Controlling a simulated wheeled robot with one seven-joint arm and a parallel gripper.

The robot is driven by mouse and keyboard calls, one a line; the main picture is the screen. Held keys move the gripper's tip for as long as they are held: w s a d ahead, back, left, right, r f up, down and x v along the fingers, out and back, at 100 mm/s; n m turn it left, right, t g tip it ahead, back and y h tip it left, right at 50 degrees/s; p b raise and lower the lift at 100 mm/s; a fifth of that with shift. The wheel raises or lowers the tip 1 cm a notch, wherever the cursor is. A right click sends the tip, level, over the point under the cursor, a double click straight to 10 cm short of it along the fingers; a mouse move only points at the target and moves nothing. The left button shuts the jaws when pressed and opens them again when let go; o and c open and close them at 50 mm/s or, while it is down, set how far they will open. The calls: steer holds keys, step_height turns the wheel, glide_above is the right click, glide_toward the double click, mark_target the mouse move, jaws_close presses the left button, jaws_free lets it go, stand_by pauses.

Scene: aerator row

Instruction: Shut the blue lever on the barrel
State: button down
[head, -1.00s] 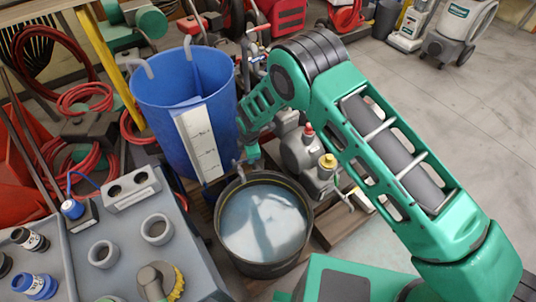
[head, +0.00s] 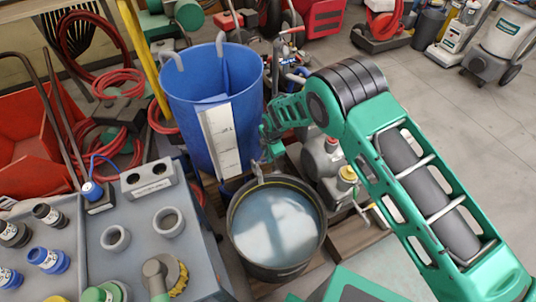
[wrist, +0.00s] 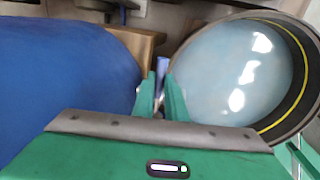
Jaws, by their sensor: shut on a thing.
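The big blue barrel (head: 182,105) stands upright left of centre in the head view. Its blue side (wrist: 60,70) fills the left of the wrist view. A slim blue lever (wrist: 161,68) shows in the wrist view, in the gap between barrel and bucket. My gripper (wrist: 160,92) is shut on the lever, with one green finger on each side. In the head view my gripper (head: 272,151) is low beside the barrel's right side. The lever's joint with the barrel is hidden, and the lever is not clear in the head view.
A dark bucket of cloudy water (head: 275,225) stands close to the gripper, on its right in the wrist view. A grey pump (head: 322,158) sits behind the bucket. A grey bench with fittings (head: 190,245) is at the left. Open floor (head: 450,120) lies to the right.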

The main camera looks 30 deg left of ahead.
steer(key=c, duration=1.8)
jaws_free()
steer(key=shift+w+d, duration=0.2)
steer(key=shift+w, duration=0.3)
steer(key=shift+o, duration=0.2)
steer(key=shift+s+a, duration=0.1)
steer(key=shift+s, duration=0.1)
step_height(320, 180, up, 11)
steer(key=s+d, duration=0.1)
steer(key=shift+d+f, duration=0.2)
steer(key=shift+d, duration=0.2)
